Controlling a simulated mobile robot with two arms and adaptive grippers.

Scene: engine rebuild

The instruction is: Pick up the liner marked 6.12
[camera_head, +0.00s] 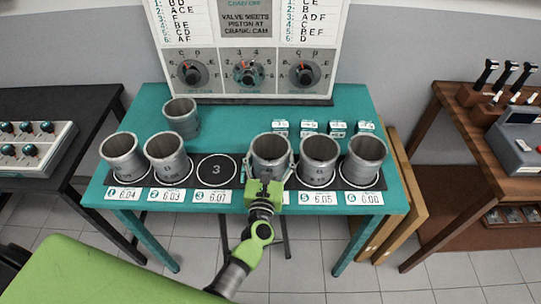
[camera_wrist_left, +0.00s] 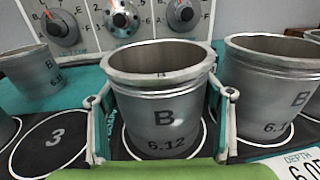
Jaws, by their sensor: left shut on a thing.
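The liner marked 6.12 (camera_head: 271,148) is a grey metal cylinder with an open top. In the left wrist view it (camera_wrist_left: 160,110) bears the letters "B" and "6.12". It looks upright at its ring on the dark strip, between empty spot 3 and the liner over label 5; its base is partly hidden. My left gripper (camera_head: 269,168) reaches in from the front. Its green-and-grey fingers are on both sides of the liner, shut on it. They also show in the left wrist view (camera_wrist_left: 160,115). My right gripper is not in view.
Other liners stand left (camera_head: 121,157) (camera_head: 167,159) and right (camera_head: 318,160) (camera_head: 363,159) along the strip. Another liner (camera_head: 181,118) stands farther back on the teal table (camera_head: 232,120). Spot 3 (camera_head: 216,169) is empty. A panel with dials (camera_head: 248,73) rises behind.

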